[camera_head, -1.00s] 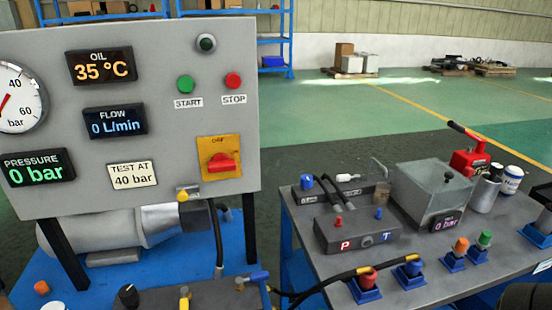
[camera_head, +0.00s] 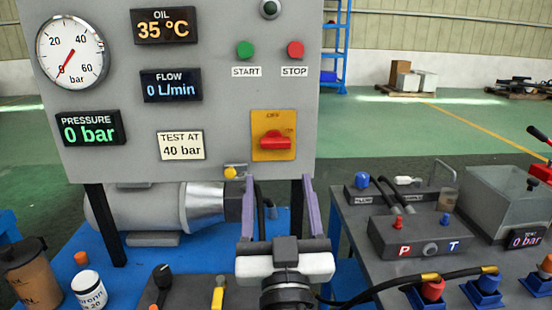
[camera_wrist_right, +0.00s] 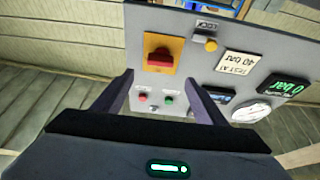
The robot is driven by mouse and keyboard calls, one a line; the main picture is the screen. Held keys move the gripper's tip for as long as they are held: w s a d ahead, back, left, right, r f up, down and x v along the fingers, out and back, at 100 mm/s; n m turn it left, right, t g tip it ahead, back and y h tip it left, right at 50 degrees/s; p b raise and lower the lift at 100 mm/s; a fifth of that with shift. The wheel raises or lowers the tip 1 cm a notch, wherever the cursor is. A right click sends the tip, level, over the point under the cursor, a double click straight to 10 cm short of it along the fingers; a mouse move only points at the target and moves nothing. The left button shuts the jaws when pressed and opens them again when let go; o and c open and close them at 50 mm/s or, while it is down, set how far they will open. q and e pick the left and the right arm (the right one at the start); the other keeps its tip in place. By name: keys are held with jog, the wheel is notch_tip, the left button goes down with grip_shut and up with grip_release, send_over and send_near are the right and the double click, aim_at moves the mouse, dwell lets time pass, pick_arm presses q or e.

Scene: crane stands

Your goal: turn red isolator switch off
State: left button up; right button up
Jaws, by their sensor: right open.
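The red isolator switch (camera_head: 275,141) sits on a yellow plate (camera_head: 262,119) at the lower right of the grey panel (camera_head: 220,125). Its handle lies level, toward the small mark on the plate's right side; OFF is printed at the top. My right gripper (camera_head: 279,186) is open and empty, its purple fingers pointing up below the switch and apart from it. In the right wrist view, turned upside down, the switch (camera_wrist_right: 159,58) shows beyond the open fingertips (camera_wrist_right: 160,85). My left gripper is not in view.
A small yellow knob (camera_head: 231,172) is at the panel's lower edge, left of my right gripper. Green START (camera_head: 245,50) and red STOP (camera_head: 295,49) buttons sit above the switch. A side bench (camera_head: 395,285) with blocks and hoses stands right.

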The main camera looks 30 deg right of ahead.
aim_at(276, 145)
jog(key=p+x, duration=0.3)
jog(key=x, duration=0.5)
jog(key=shift+w+d+r, duration=0.15)
jog(key=shift+r, duration=0.15)
jog(key=shift+w+d+r, duration=0.15)
jog(key=shift+w+d, duration=0.1)
jog(key=shift+w, duration=0.45)
jog(key=shift+c, duration=0.5)
jog(key=c, duration=1)
jog(key=shift+o, duration=0.2)
